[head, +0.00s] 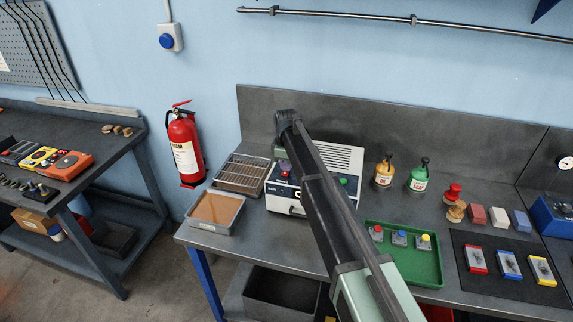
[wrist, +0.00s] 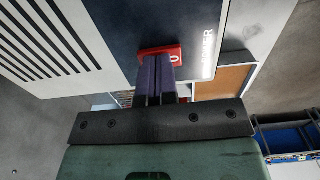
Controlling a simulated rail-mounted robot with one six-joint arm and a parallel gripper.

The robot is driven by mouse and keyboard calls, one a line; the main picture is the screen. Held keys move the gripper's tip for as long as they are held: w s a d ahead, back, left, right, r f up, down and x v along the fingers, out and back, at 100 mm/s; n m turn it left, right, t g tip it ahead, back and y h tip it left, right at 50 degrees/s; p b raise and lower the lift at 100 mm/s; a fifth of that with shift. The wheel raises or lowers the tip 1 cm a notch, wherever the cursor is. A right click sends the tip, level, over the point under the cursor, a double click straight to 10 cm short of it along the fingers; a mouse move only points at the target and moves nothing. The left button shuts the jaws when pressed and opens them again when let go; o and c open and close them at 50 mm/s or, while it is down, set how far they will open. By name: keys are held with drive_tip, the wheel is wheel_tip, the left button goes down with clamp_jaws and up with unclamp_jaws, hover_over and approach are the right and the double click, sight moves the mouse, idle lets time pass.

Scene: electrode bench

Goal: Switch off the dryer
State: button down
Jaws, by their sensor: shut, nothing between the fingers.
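The dryer (head: 341,156) is a white box with a slotted top and a dark front panel, on the bench behind my arm. In the wrist view its dark panel (wrist: 191,25) carries a red rocker switch (wrist: 174,55) marked 0 beside white lettering that seems to read POWER. My gripper (wrist: 158,62) is shut and empty, its two dark fingers together. The fingertips overlap the red switch in the wrist view; I cannot tell whether they touch it. In the head view my arm hides part of the dryer's front.
A wire rack tray (head: 243,174) and a tan-filled tray (head: 215,211) stand left of the dryer. Two bottles, orange (head: 383,172) and green (head: 419,176), stand to its right. A green tray (head: 425,270) with small coloured-top parts lies in front right.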

wheel_tip(320, 180, up, 14)
drive_tip(key=p, duration=1.4)
drive_tip(key=shift+w+d+f, duration=0.15)
drive_tip(key=shift+w, duration=0.4)
wheel_tip(320, 180, down, 14)
drive_tip(key=b, duration=1.4)
